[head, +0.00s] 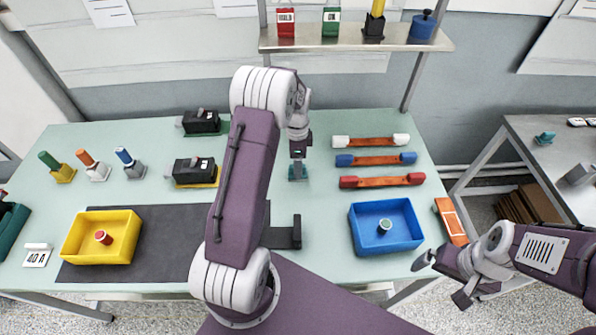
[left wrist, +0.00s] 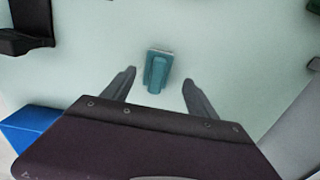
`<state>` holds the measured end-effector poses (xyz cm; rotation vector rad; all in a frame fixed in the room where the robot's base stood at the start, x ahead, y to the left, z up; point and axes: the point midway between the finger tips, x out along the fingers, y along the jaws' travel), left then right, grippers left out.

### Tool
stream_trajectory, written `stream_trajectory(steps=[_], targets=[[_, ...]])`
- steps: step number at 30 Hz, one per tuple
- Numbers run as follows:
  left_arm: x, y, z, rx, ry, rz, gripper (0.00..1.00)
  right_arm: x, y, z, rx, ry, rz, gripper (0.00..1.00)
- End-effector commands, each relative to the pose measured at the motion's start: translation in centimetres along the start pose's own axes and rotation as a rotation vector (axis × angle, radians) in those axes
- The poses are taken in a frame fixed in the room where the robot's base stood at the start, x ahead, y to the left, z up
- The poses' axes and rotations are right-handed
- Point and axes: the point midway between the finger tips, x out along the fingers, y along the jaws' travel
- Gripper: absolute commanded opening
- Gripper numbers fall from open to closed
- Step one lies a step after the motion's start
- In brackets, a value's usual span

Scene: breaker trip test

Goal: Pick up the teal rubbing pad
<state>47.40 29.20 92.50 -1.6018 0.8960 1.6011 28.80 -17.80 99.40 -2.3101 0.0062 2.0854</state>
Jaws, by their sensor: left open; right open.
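The teal rubbing pad (head: 298,174) lies on the pale green table, just below my left gripper (head: 298,152) in the head view. In the left wrist view, the teal pad (left wrist: 157,72) shows a raised grip and sits between and slightly beyond the fingertips of my open left gripper (left wrist: 158,78). The fingers appear apart from it, and the gap in height is hard to judge. My right gripper (head: 444,279) is open and empty off the table's front right corner.
A blue tray (head: 356,232) holds a teal-topped round piece. Red-orange bars (head: 375,142) lie right of the pad. A black bracket (head: 284,238) stands nearer me. A yellow tray (head: 72,240) is at left. Another teal piece (head: 545,138) is on the right table.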

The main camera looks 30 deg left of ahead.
Motion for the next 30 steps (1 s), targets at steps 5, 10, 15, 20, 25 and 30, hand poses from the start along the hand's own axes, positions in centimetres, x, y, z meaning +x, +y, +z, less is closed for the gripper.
stream_trajectory(steps=[5,10,15,20,25,30], targets=[[3.2,0.5,-0.1,0.0,-0.002,0.006,0.67,-0.7,0.0,-0.1,0.0,0.0,0.0,0.98],[4.3,0.4,-0.1,0.0,-0.001,0.002,0.67,-0.7,0.0,-0.1,0.0,0.0,0.0,0.98],[4.2,0.4,-0.1,0.0,-0.001,0.002,0.59,-0.7,0.0,-0.1,0.0,0.0,0.0,0.98],[4.2,0.4,-0.1,0.0,-0.001,0.002,0.14,-0.7,0.0,-0.1,0.0,0.0,0.0,0.98],[4.2,0.4,-0.1,0.0,-0.001,0.002,0.0,-0.7,0.0,-0.1,0.0,0.0,0.0,0.98],[4.0,0.3,-0.1,0.0,0.0,0.001,0.0,-0.6,0.0,-0.1,0.0,0.0,0.0,0.98]])
